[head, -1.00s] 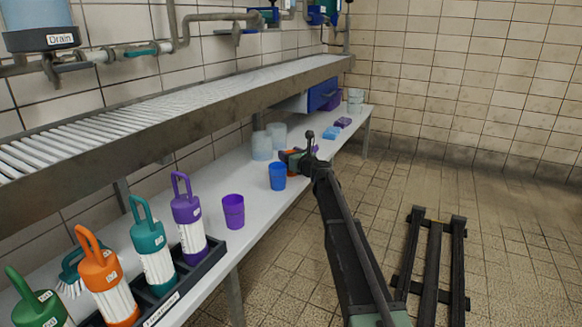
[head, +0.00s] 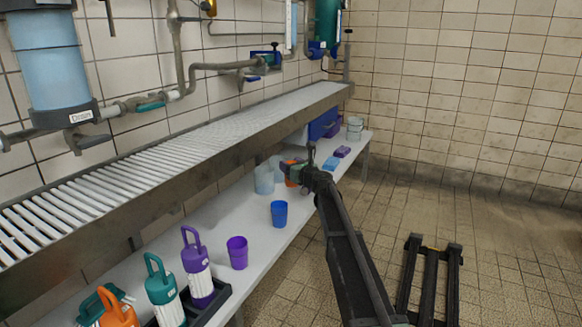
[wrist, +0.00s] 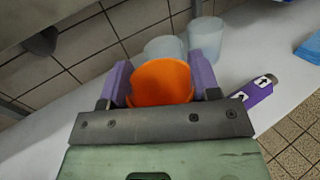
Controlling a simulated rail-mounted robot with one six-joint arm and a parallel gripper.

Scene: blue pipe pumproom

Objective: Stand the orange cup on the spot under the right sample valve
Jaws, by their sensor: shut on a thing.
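The orange cup (wrist: 160,84) is between the two purple fingers of my gripper (wrist: 163,80) in the wrist view, and the fingers are shut on it. In the head view the orange cup (head: 291,174) shows only in part behind my gripper (head: 295,172), above the lower white bench. The upper slatted shelf (head: 190,127) runs along the wall. A blue valve fitting (head: 265,58) sits on the pipe above it. I cannot tell whether this is the right sample valve, and the spot under it is not clearly visible.
A blue cup (head: 279,213) and a purple cup (head: 238,253) stand on the bench, with clear cups (head: 264,180) behind. Handled bottles (head: 197,272) stand in a rack at the front left. A dark pallet (head: 430,285) lies on the floor. The upper shelf looks mostly bare.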

